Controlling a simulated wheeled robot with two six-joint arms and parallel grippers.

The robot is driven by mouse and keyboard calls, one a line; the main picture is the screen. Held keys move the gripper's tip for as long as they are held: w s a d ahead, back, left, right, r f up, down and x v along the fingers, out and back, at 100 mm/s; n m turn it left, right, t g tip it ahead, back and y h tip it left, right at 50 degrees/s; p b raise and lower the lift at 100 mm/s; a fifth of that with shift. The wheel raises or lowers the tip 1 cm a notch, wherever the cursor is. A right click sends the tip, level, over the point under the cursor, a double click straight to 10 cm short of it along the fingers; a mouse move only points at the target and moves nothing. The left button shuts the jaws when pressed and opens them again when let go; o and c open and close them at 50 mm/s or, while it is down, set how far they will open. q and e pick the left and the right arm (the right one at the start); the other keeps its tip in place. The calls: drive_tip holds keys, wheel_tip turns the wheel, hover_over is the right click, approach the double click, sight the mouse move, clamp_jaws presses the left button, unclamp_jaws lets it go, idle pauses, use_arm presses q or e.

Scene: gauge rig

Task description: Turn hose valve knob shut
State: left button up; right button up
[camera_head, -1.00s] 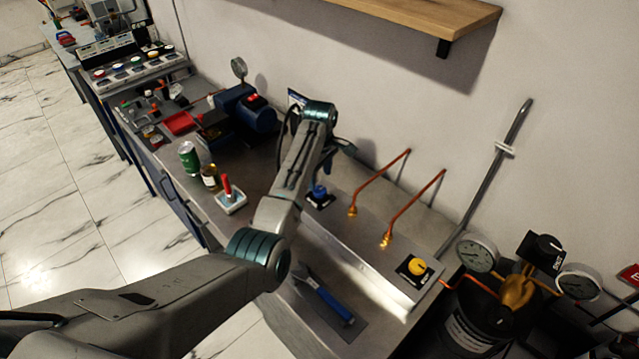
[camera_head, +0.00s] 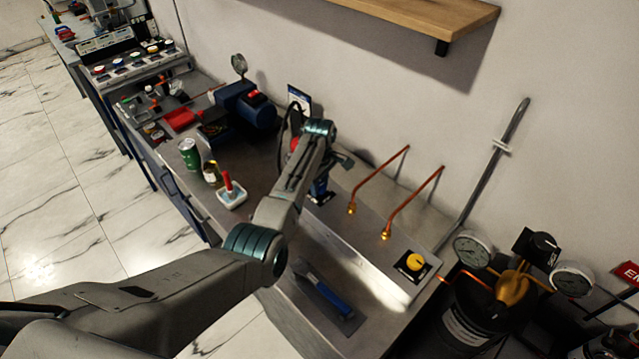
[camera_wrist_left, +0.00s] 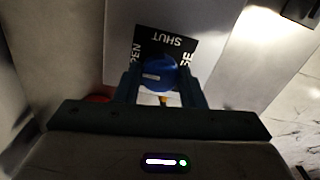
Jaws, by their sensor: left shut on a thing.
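The blue valve knob (camera_wrist_left: 160,70) sits on a black plate (camera_wrist_left: 178,43) printed with "SHUT" and partly hidden lettering to either side. A pale mark shows on the knob's face. My left gripper (camera_wrist_left: 160,82) has one finger on each side of the knob and is shut on it. In the head view, my left gripper (camera_head: 321,180) is down at the knob, which it mostly hides, at the back of the metal bench. My right gripper is not in view.
A yellow knob (camera_head: 415,262) and two copper pipes (camera_head: 408,208) are to the right. A blue-handled tool (camera_head: 334,299) lies in front.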

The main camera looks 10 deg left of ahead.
use_arm(q)
drive_tip(key=shift+m, duration=0.4)
drive_tip(key=m, duration=0.2)
drive_tip(key=shift+m, duration=0.4)
drive_tip(key=m, duration=0.5)
drive_tip(key=shift+r, duration=0.1)
drive_tip(key=m, duration=0.5)
drive_tip(key=shift+m, duration=2)
drive_tip(key=shift+w, duration=0.1)
drive_tip(key=o, duration=1)
